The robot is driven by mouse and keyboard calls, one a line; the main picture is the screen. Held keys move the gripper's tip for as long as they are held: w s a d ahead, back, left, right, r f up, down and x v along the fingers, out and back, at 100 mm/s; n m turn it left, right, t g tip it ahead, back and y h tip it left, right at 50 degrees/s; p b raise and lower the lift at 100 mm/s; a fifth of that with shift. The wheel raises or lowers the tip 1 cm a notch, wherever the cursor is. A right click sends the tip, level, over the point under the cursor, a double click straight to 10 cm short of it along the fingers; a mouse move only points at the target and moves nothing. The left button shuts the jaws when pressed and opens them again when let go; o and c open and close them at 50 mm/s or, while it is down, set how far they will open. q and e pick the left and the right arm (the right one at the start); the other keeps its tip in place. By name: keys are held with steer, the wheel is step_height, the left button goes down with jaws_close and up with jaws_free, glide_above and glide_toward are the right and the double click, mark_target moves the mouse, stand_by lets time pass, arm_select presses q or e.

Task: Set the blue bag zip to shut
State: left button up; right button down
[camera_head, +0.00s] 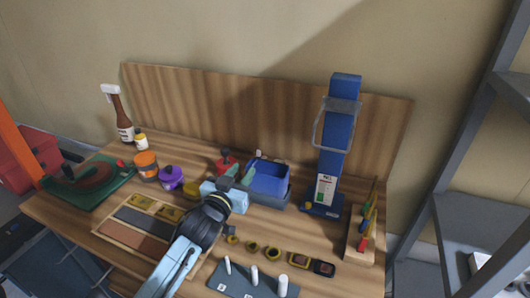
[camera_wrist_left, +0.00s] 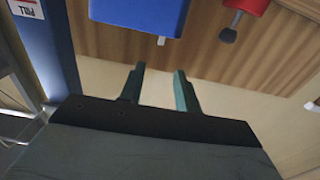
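The blue bag (camera_head: 270,178) looks like an open-topped blue box on the workbench, right of centre. In the left wrist view the blue bag (camera_wrist_left: 140,14) is cut off at the top edge. A small pale tab (camera_wrist_left: 162,40) shows at its edge; I cannot tell whether it is the zip pull. My left gripper (camera_head: 240,174) is just left of the bag, with its greenish fingers near the bag's left side. In the wrist view the left gripper (camera_wrist_left: 160,85) has its fingers apart with nothing between them. The zip's state is not clear. My right gripper is not in view.
A red item with a dark knob (camera_wrist_left: 228,35) is beside the bag. A tall blue stand (camera_head: 338,130) rises to its right. A purple pot (camera_head: 171,178) and an orange jar (camera_head: 146,164) stand left. A peg board (camera_head: 248,284) and small yellow rings are in front.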

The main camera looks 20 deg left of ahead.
mark_target(258, 151)
arm_select(q)
steer(key=shift+w+f, duration=0.2)
steer(key=shift+w, duration=0.8)
steer(key=w, duration=1.1)
steer(key=shift+w+a+b, duration=0.35)
steer(key=shift+w+b, duration=0.05)
steer(key=shift+c, duration=0.2)
jaws_close()
